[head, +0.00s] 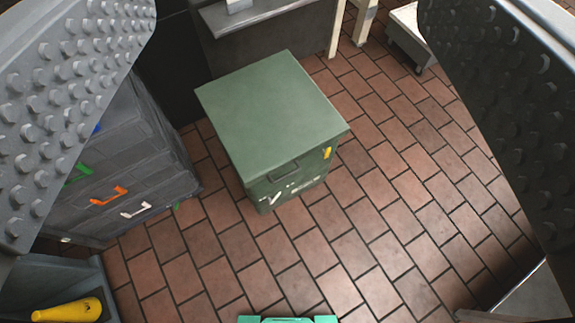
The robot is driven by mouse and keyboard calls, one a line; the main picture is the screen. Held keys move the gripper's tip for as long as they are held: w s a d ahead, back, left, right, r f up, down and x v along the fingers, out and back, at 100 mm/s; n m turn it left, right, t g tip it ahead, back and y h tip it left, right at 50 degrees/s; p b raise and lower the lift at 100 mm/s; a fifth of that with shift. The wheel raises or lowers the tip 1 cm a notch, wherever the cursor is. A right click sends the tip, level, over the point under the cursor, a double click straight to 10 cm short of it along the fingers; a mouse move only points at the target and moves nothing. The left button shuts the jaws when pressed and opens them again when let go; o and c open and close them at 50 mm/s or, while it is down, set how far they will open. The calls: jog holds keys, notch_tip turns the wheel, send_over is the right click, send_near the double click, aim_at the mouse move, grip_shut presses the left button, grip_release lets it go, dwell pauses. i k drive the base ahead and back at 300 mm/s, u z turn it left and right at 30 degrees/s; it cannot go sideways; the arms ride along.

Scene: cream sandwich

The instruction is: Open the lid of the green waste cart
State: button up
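The green waste cart (290,182) stands on the brick floor near the middle of the head view. Its flat green lid (268,105) lies shut on top, seen from above at an angle. A small dark handle (284,172) shows on the front edge below the lid. My gripper (290,125) is open, with its two studded grey fingers far apart at the left and right edges of the view. The cart lies between and beyond the fingers, and nothing is held.
A grey drawer cabinet (125,165) with coloured handles stands close left of the cart. A grey counter (262,40) is behind it. A yellow object (68,311) lies at bottom left. A teal item (288,320) shows at the bottom edge. Brick floor (400,190) is clear to the right.

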aim_at(268, 115)
jog(key=u, duration=0.5)
jog(key=k, duration=1.3)
jog(key=u, duration=0.45)
jog(key=i, duration=1.05)
jog(key=z, duration=0.75)
jog(key=i, duration=0.85)
jog(key=z, duration=0.4)
